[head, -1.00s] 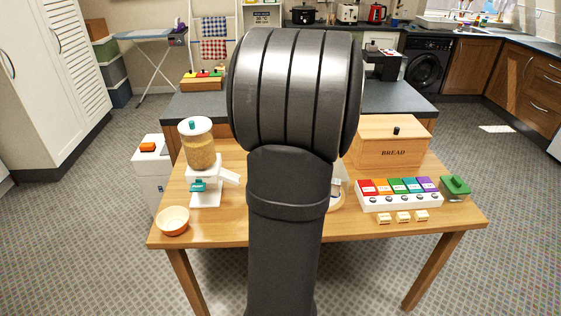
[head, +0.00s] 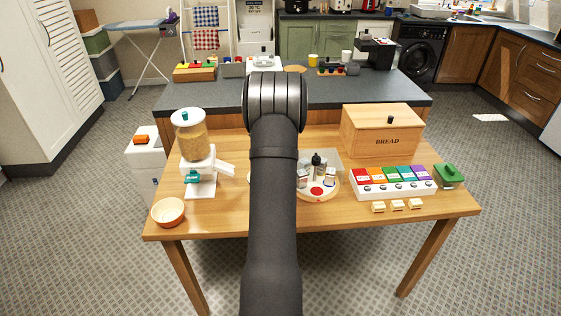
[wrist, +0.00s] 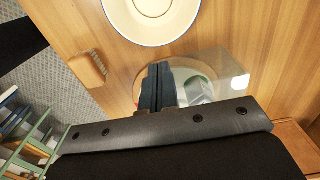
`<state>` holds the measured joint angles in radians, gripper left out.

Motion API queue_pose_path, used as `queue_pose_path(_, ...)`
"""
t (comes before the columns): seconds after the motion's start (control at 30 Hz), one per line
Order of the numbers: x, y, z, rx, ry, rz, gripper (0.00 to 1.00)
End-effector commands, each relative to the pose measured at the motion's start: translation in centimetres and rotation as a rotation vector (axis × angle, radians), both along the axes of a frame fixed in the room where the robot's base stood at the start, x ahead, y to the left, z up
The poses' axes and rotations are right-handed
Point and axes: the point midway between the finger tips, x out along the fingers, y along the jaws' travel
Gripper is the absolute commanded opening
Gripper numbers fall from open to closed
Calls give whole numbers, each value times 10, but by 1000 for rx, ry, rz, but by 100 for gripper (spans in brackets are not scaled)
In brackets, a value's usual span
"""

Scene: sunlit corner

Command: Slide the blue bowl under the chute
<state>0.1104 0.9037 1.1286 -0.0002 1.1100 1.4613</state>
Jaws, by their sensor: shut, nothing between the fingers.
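A bowl with a pale inside and a thin blue rim (wrist: 152,30) is at the top of the wrist view, cut off by the frame edge. In the head view my arm hides most or all of it. My gripper (wrist: 158,88) is shut and empty, apart from the bowl, over a round tray (wrist: 140,80). My arm also hides the gripper in the head view.
An orange bowl (head: 168,212) is at the front left corner. The round tray with small bottles (head: 317,193) is right of my arm, near a clear panel (wrist: 222,70).

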Motion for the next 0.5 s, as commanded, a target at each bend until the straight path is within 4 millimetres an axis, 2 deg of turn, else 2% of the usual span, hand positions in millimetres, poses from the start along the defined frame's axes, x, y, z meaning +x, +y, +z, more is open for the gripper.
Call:
queue_pose_path(0.03,-1,0,-11,0,4,0,0)
queue_pose_path(0.2,-1,0,-40,0,3,0,0)
queue_pose_path(0.33,-1,0,-54,0,2,0,0)
queue_pose_path(0.5,0,0,-61,0,-1,0,0)
